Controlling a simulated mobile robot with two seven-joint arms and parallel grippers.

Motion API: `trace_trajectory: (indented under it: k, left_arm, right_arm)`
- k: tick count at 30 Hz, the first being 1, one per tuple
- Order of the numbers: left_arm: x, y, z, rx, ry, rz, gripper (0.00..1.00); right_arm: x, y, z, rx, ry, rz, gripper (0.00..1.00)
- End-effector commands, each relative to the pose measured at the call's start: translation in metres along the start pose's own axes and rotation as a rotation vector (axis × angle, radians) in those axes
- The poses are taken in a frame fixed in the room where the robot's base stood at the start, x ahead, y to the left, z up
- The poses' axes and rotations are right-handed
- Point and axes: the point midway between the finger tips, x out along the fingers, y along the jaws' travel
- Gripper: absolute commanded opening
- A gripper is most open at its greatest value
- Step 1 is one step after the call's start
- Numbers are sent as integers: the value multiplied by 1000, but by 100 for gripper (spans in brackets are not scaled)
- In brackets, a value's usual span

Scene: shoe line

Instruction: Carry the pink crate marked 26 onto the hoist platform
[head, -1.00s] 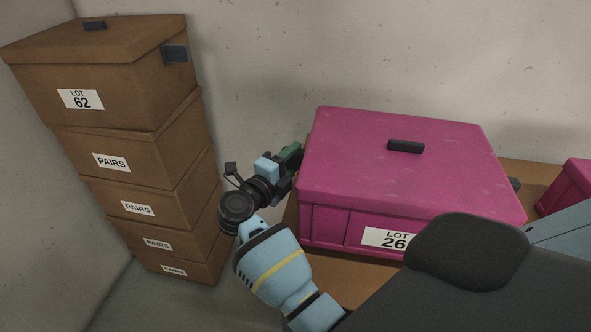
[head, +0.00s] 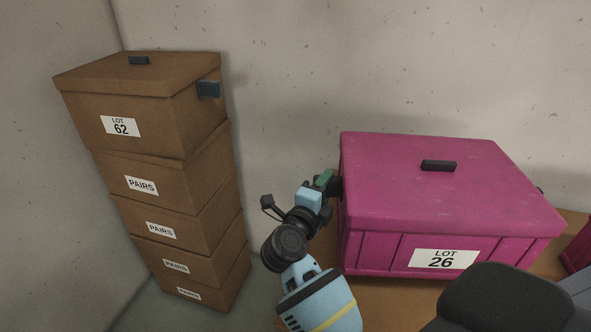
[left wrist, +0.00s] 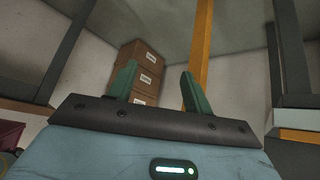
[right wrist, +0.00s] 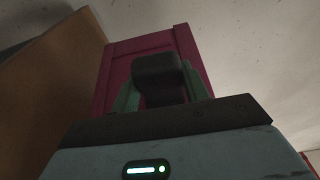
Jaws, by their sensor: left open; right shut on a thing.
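The pink crate (head: 375,245) labelled LOT 26 is at the right in the head view, lid on, over a brown surface (head: 395,300). I cannot tell whether it touches that surface. My right gripper (head: 328,184) is at its left side. In the right wrist view my right gripper (right wrist: 155,92) is shut on a dark side handle (right wrist: 158,72) of the pink crate (right wrist: 122,62). My left gripper (left wrist: 158,86) is open and empty in the left wrist view; it does not show in the head view. I cannot pick out the hoist platform with certainty.
A stack of brown boxes stands left of the crate, its top box (head: 170,115) labelled LOT 62; boxes (left wrist: 150,62) also show in the left wrist view. There, an orange post (left wrist: 202,40) and dark posts (left wrist: 290,50) stand. Another pink object (head: 580,248) is at the right edge.

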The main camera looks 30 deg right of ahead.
Motion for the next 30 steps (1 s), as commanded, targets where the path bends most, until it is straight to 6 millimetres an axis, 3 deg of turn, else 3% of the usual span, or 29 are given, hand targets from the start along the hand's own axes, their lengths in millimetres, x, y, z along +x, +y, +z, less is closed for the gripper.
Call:
trace_trajectory:
  k: [1,11,24,30]
  left_arm:
    - [-4,0,-8,2,13,-1,50]
    - [-16,-3,-26,12,38,-7,50]
    - [-28,-8,-70,30,116,-17,50]
    - [-30,-10,-77,36,130,-20,50]
  right_arm:
    - [-4,-10,-6,-5,-47,-16,0]
    - [-55,-20,-24,-6,-401,-19,0]
    - [-173,-32,-52,-4,-904,-19,0]
    - [-205,-35,-62,-3,-1019,-19,0]
